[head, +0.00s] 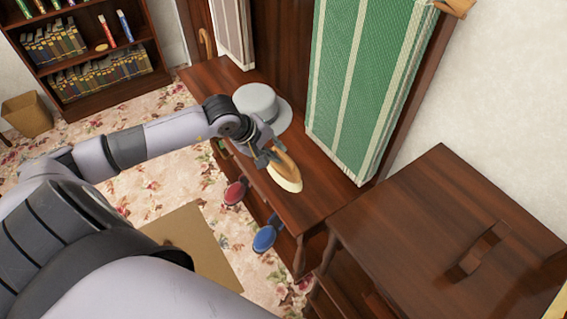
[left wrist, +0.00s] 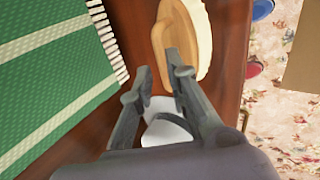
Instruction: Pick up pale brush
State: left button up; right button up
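The pale brush (head: 286,172), with a tan wooden back and cream bristles, is at the dresser top's front edge. It also shows at the top of the left wrist view (left wrist: 181,38). My left gripper (head: 266,157) is at the brush's near end in the head view; its fingers (left wrist: 163,70) are apart, and one fingertip overlaps the brush's lower end in the left wrist view. I cannot tell whether they touch. My right gripper is not in view.
A grey hat (head: 262,106) sits on the dresser (head: 318,207) behind the gripper. A red brush (head: 236,191) and a blue brush (head: 265,238) are at the dresser's front. A green striped cloth (head: 362,85) hangs behind. A brown wooden cabinet (head: 430,205) stands at right.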

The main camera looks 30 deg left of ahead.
aim_at(284, 156)
pick_arm(q)
jog(key=p+x, duration=0.1)
jog(key=x, duration=0.4)
jog(key=shift+a+f+p, duration=0.1)
jog(key=shift+p, duration=0.25)
jog(key=shift+w+f, duration=0.3)
jog(key=shift+f, duration=0.15)
jog(key=shift+c, duration=0.5)
grip_shut()
